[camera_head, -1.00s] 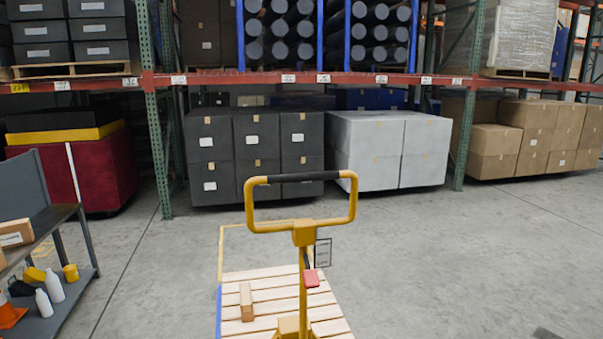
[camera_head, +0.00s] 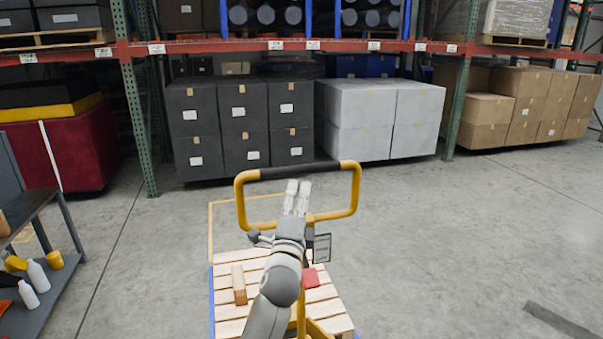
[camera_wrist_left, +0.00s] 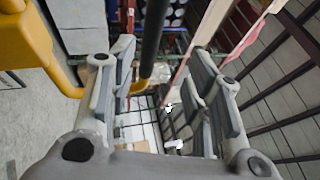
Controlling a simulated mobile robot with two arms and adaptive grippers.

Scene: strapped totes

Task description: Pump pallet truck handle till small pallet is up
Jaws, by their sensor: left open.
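The yellow pallet truck handle (camera_head: 355,190) is a loop with a black grip bar (camera_head: 325,166) across its top, standing upright in front of me. My left gripper (camera_head: 298,187) reaches up from below, its fingertips overlapping the loop's opening just under the bar. In the left wrist view, the gripper (camera_wrist_left: 160,95) is open, and the black bar (camera_wrist_left: 152,40) shows between its spread fingers. I cannot tell whether they touch it. My right gripper is out of view.
A small wooden block (camera_head: 239,285) lies on the pallet. A grey cart (camera_head: 45,300) with bottles stands at the left. Racks (camera_head: 135,110) with dark boxes (camera_head: 243,120), white boxes (camera_head: 365,120) and cartons (camera_head: 515,105) line the back. The right floor is mostly clear.

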